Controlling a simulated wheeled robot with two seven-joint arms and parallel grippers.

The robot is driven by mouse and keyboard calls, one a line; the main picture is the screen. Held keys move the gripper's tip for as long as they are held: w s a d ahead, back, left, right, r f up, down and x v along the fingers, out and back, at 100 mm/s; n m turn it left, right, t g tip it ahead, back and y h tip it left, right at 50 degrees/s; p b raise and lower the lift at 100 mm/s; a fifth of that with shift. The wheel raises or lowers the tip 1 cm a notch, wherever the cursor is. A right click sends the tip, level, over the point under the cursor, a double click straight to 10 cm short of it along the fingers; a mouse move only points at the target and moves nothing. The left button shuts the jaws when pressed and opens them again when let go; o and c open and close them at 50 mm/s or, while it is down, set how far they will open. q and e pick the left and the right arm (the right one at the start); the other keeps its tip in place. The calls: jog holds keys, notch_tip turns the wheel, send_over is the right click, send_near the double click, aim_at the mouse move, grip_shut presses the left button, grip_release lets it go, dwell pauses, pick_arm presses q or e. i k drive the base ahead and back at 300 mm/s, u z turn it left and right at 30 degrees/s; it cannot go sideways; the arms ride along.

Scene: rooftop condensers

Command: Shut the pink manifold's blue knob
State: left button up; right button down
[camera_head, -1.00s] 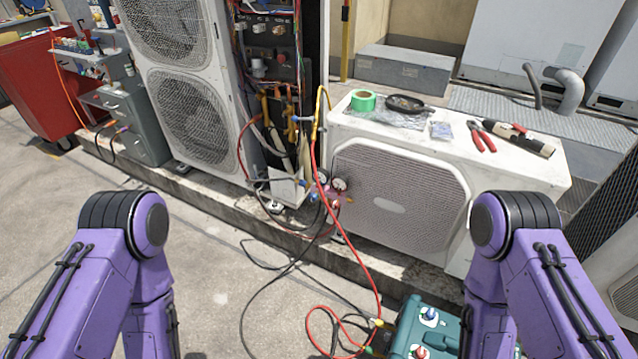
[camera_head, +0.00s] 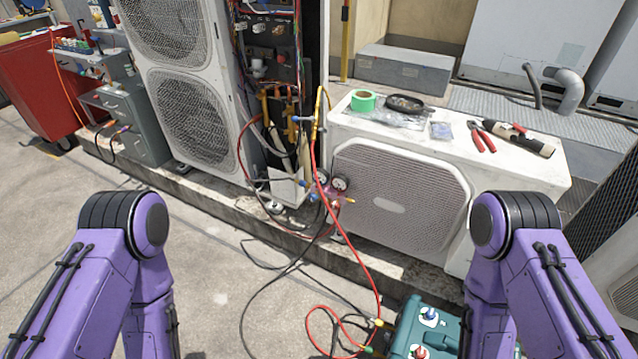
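The pink manifold (camera_head: 332,195) hangs in front of the gap between the tall condenser and the low white condenser. It has two round gauges (camera_head: 340,183) on top and hoses running from it. A small blue knob (camera_head: 314,197) shows at its left side and a red one at its right. The knobs are too small to tell whether they are open or shut. Both my purple arms show at the lower left and lower right, with their forearms pointing down. Neither gripper is in view.
The low white condenser (camera_head: 395,205) carries green tape (camera_head: 363,101), a black pan (camera_head: 405,103), red-handled pliers (camera_head: 482,137) and a torch-like tool (camera_head: 519,138). A teal machine (camera_head: 425,325) stands at the bottom right. Red and black hoses lie on the floor. Floor at left is clear.

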aim_at(312, 197)
jog(key=k, duration=1.25)
jog(key=u, duration=0.7)
jog(key=i, duration=1.45)
jog(key=z, duration=0.8)
jog(key=i, duration=0.65)
jog(key=z, duration=0.75)
